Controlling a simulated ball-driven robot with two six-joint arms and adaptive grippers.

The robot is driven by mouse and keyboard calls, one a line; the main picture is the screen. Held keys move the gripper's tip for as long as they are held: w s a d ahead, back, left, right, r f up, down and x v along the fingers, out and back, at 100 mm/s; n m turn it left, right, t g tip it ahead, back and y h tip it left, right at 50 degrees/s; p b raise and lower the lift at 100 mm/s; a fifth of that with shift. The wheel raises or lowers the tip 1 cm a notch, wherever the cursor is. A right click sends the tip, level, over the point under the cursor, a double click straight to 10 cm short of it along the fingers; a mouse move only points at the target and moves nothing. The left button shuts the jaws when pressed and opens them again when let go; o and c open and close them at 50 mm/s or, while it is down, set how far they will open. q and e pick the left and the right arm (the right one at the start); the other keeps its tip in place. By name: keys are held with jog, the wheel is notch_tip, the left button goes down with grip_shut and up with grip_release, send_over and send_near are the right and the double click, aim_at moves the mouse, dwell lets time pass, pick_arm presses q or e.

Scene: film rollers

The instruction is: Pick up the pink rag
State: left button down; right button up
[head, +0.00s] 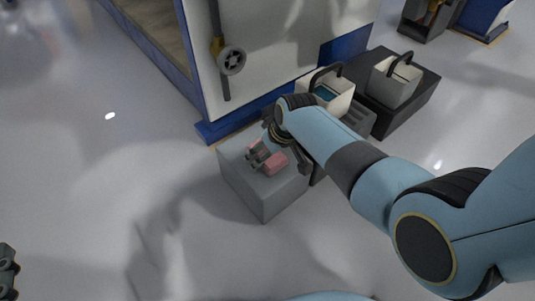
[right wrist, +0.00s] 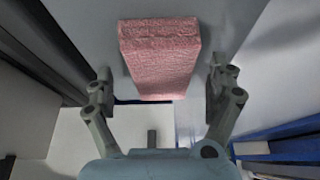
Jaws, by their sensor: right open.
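The pink rag (head: 277,165) is a small folded block on top of a grey box (head: 262,205). In the right wrist view the rag (right wrist: 160,58) lies ahead of the hand, between the lines of the two fingers, with a gap on each side. My right gripper (head: 259,157) is open and empty just over the box top, close to the rag; part of the rag is hidden by it in the head view. My left gripper (head: 7,270) shows only as a dark piece at the left edge, and its jaw state cannot be made out.
A large blue and white machine (head: 275,50) with a handwheel (head: 231,61) stands behind the box. A cream toolbox (head: 333,97) and another handled toolbox (head: 394,82) on a dark base are to the right. The floor at left is clear.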

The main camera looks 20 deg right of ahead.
jog(key=shift+f, duration=0.1)
jog(key=shift+c, duration=0.3)
jog(key=c, duration=1.1)
